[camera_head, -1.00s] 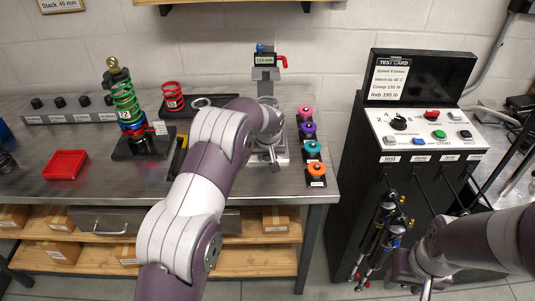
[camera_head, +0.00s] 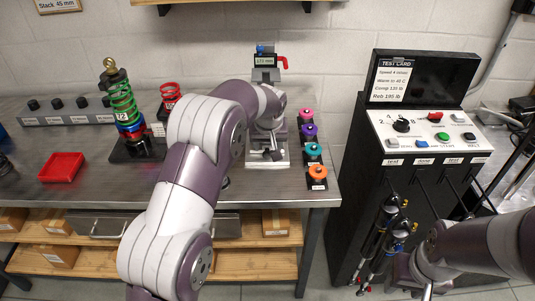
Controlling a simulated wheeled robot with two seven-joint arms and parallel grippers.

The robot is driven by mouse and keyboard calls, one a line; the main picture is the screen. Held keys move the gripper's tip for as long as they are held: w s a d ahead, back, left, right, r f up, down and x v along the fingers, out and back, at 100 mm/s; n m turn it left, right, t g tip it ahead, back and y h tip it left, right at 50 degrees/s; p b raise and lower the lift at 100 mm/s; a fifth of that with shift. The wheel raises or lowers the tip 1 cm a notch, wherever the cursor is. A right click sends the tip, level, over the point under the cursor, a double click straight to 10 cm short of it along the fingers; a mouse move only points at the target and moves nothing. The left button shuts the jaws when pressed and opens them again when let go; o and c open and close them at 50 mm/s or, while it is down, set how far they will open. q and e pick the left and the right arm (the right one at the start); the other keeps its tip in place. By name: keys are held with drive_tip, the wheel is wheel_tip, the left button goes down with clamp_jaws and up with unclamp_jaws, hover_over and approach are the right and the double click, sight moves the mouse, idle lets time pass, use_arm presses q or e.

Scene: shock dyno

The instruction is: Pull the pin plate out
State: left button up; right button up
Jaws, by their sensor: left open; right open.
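My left arm reaches over the bench to a metal stand with a small display (camera_head: 265,61) and a red lever (camera_head: 283,63) on top. My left gripper (camera_head: 267,146) is at the stand's lower part, above its pale base plate (camera_head: 283,162). It is open; its fingers are small and partly hidden by my wrist. I cannot make out the pin plate for certain; my arm covers the middle of the stand. My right gripper (camera_head: 427,287) is open and low at the lower right, in front of the black test cabinet (camera_head: 355,190), apart from the stand.
A spring-and-shock assembly (camera_head: 124,105) stands left of my arm, beside a red tray (camera_head: 62,167). Several colored knobs (camera_head: 317,172) line the bench's right edge. Two shocks (camera_head: 385,225) hang on the cabinet's front, near my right arm.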

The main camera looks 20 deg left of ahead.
use_arm(q)
drive_tip(key=v, duration=0.5)
drive_tip(key=shift+r, duration=0.1)
drive_tip(key=s+f+m+g, duration=0.1)
drive_tip(key=s+f, duration=0.2)
drive_tip(key=s, duration=1.2)
drive_tip(key=s+a+f+m+g+h, duration=0.1)
drive_tip(key=s+f+m+g, duration=0.1)
drive_tip(key=s, duration=1.2)
drive_tip(key=shift+s+f, duration=0.4)
drive_tip(key=shift+f, duration=0.3)
